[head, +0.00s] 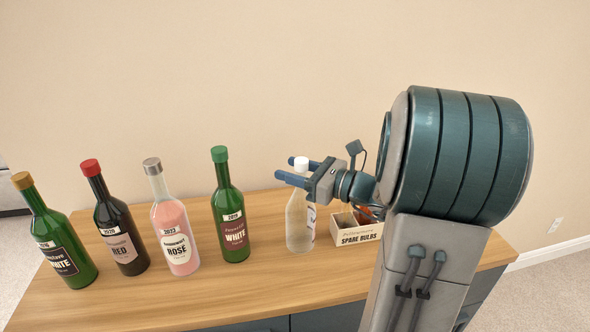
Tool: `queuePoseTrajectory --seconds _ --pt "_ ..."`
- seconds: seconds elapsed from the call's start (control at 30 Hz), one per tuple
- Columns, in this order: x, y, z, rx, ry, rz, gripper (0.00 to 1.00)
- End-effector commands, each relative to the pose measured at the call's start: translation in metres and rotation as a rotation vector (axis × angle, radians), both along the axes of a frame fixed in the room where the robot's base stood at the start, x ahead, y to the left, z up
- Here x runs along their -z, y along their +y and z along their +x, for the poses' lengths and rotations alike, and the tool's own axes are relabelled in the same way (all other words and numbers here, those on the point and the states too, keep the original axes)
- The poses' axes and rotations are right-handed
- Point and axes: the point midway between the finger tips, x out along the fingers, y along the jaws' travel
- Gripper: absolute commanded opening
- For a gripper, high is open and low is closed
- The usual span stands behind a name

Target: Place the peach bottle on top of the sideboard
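My gripper (283,168) reaches in from the right at the neck of a clear bottle (299,222) with a white cap. One finger passes in front of the neck and the other behind it. Whether the fingers press on the neck is not clear. The clear bottle is upright and appears to stand on the wooden top of the sideboard (285,295). Its label is turned mostly to the right and is unreadable. A pinkish-peach bottle (174,222) with a grey cap and a "Rosé" label stands further left on the sideboard, away from my gripper.
A green bottle (231,215) with a green cap stands left of the clear bottle. A dark red-capped bottle (119,230) and a gold-capped green bottle (56,240) stand far left. A "Spare Bulbs" box (357,236) sits just right of the clear bottle. The wall is behind.

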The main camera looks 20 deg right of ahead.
Motion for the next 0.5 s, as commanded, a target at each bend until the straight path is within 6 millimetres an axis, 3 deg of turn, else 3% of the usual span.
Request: queuePoseTrajectory --seconds 0.23,0.5 --pt "-0.003 -0.006 -0.005 0.003 -0.001 -0.001 0.45" --pt "-0.002 -0.041 -0.048 0.005 0.000 -0.001 0.45"
